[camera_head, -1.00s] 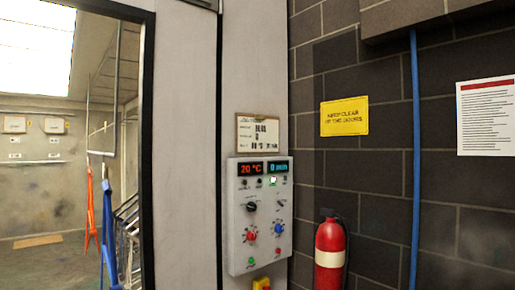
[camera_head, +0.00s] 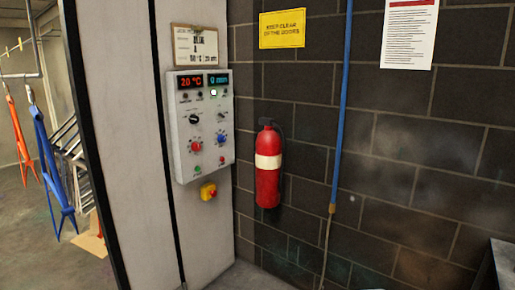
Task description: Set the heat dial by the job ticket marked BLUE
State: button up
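The control panel (camera_head: 203,125) is a light grey box on the pale wall post, left of centre. Its red display (camera_head: 191,83) reads 20 °C, and a blue-green display (camera_head: 218,80) sits beside it, too small to read surely. Below are a black selector (camera_head: 194,119), a red dial (camera_head: 196,146) and a blue dial (camera_head: 221,139); their settings are too small to read. A job ticket (camera_head: 195,46) on a clipboard hangs just above the panel; its print is mostly too small to read. No ticket word BLUE is legible. My gripper is not in view.
A yellow and red stop button (camera_head: 208,191) sits below the panel. A red fire extinguisher (camera_head: 268,168) hangs on the dark block wall to the right. A blue pipe (camera_head: 341,110) runs down that wall. Orange (camera_head: 19,140) and blue (camera_head: 50,165) frames hang in the booth opening at left.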

aim_at(195, 146)
jog(key=z, duration=0.35)
jog(key=i, duration=1.85)
jog(key=u, duration=1.35)
jog(key=i, duration=1)
jog(key=u, duration=1.2)
jog(key=i, duration=0.25)
jog(key=u, duration=0.1)
